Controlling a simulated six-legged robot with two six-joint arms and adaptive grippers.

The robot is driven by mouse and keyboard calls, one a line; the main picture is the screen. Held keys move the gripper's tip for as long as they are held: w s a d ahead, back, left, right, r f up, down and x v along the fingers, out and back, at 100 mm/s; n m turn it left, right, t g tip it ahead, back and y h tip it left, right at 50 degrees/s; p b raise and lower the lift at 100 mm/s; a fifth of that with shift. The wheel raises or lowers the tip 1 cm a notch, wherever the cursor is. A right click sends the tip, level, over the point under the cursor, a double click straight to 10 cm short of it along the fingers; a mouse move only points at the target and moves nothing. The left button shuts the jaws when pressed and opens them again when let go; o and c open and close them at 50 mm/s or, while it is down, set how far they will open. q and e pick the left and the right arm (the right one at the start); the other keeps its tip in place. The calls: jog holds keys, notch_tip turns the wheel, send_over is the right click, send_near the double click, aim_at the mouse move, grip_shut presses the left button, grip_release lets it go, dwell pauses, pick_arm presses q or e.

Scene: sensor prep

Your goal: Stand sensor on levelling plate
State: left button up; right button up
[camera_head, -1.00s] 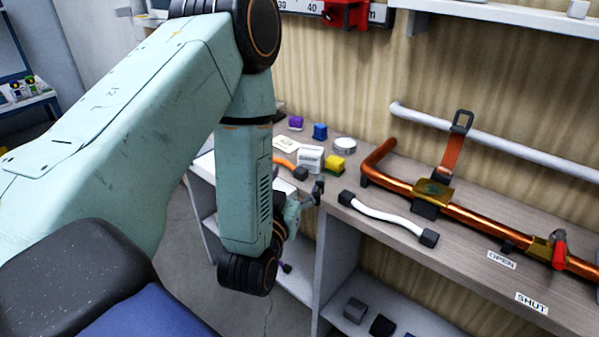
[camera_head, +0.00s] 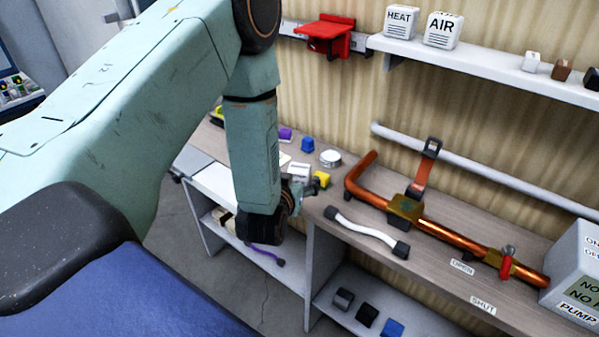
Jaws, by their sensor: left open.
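A round silver disc (camera_head: 330,158), which looks like the levelling plate, lies on the wooden bench top toward the back. A white block (camera_head: 298,170) and a yellow block (camera_head: 321,179) sit in front of it. I cannot tell which block is the sensor. My left gripper (camera_head: 304,188) is small in view at the end of the pale green arm, near the bench's front edge and just in front of these blocks. It is open, and nothing shows held in it. The arm and gripper hide part of the bench and some of the white block. My right gripper is not in view.
A blue block (camera_head: 307,145) and a purple block (camera_head: 285,133) stand behind. A white hose (camera_head: 366,235) and a copper pipe (camera_head: 440,225) with a red valve lie to the right. A grey pump box (camera_head: 577,270) stands at the far right. Shelves run below and above.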

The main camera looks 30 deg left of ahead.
aim_at(300, 166)
pick_arm(q)
jog(key=x, duration=0.6)
jog(key=shift+s+a+r, duration=0.1)
jog(key=shift+a+r, duration=0.05)
jog(key=shift+a, duration=0.25)
jog(key=shift+w+a+f, duration=0.2)
jog(key=shift+w+f, duration=0.1)
jog(key=shift+w, duration=0.3)
jog(key=c, duration=1.4)
jog(key=shift+r, duration=0.15)
